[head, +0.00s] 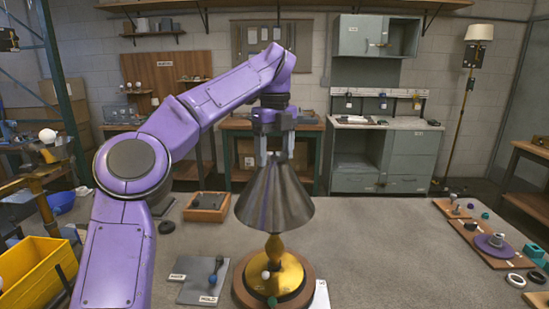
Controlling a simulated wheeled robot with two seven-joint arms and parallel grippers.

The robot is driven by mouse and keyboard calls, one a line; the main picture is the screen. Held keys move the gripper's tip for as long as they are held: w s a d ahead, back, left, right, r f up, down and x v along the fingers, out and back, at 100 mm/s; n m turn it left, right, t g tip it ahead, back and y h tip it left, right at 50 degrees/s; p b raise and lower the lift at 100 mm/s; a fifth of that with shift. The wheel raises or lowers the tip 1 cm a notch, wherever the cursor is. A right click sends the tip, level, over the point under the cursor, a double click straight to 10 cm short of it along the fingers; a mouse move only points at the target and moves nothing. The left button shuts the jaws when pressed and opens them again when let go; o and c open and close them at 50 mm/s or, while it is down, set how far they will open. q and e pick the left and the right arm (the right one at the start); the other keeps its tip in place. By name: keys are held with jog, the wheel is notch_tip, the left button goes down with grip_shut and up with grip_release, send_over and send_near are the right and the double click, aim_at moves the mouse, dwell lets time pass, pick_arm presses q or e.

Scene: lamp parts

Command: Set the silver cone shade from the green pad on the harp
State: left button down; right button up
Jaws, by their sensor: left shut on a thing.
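The silver cone shade (274,200) is upright, wide end down, in the middle of the head view. My left gripper (277,158) comes from above and is shut on the shade's narrow top. Directly below the shade stands a lamp with a brass stem (274,246) and a round brass body (288,276) on a round wooden base. The top of the stem goes out of sight behind the shade's rim. The harp is hidden, so I cannot tell whether the shade rests on it. I cannot make out the green pad. My right gripper is not in view.
A grey mat (200,289) marked HOLD lies left of the lamp, and a wooden tray (207,214) lies behind it. A yellow bin (36,271) stands at far left. Wooden boards with lamp parts (489,246) line the right edge. The grey table between is clear.

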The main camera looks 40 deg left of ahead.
pick_arm(q)
grip_release()
notch_tip(320, 180, up, 11)
jog(key=p, duration=0.6)
jog(key=shift+f, duration=0.15)
